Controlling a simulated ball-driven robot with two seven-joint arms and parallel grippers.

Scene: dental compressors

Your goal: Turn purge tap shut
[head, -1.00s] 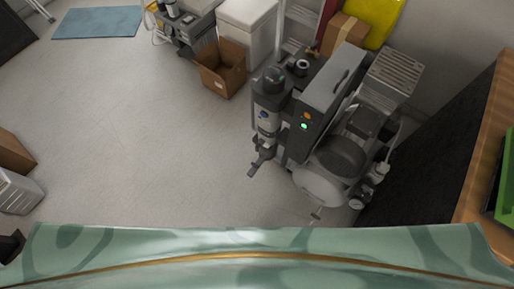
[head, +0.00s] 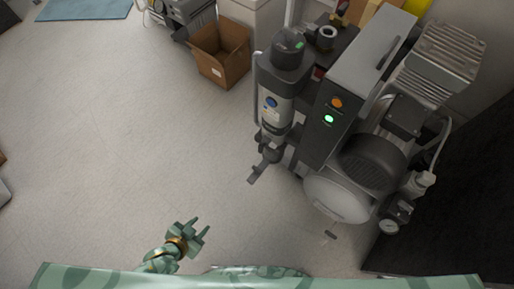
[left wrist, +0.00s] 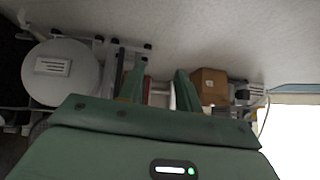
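The compressor has a pale tank (head: 338,197), which also shows at the left of the left wrist view (left wrist: 60,85). A small tap-like fitting (head: 330,235) sticks out below the tank in the head view. A grey lever-like part (head: 265,165) hangs under the upright cylinder (head: 279,100). I cannot tell for sure which of these is the purge tap. My left gripper (head: 198,230) is open and empty, low in the head view, left of the compressor and apart from it. Its two green fingers (left wrist: 159,80) stand apart in the left wrist view. My right gripper is out of view.
A green light (head: 329,119) glows on the dark control box below an orange button (head: 336,103). A pressure gauge (head: 389,227) sits right of the tank. An open cardboard box (head: 222,52) stands behind. The floor (head: 120,130) to the left is clear.

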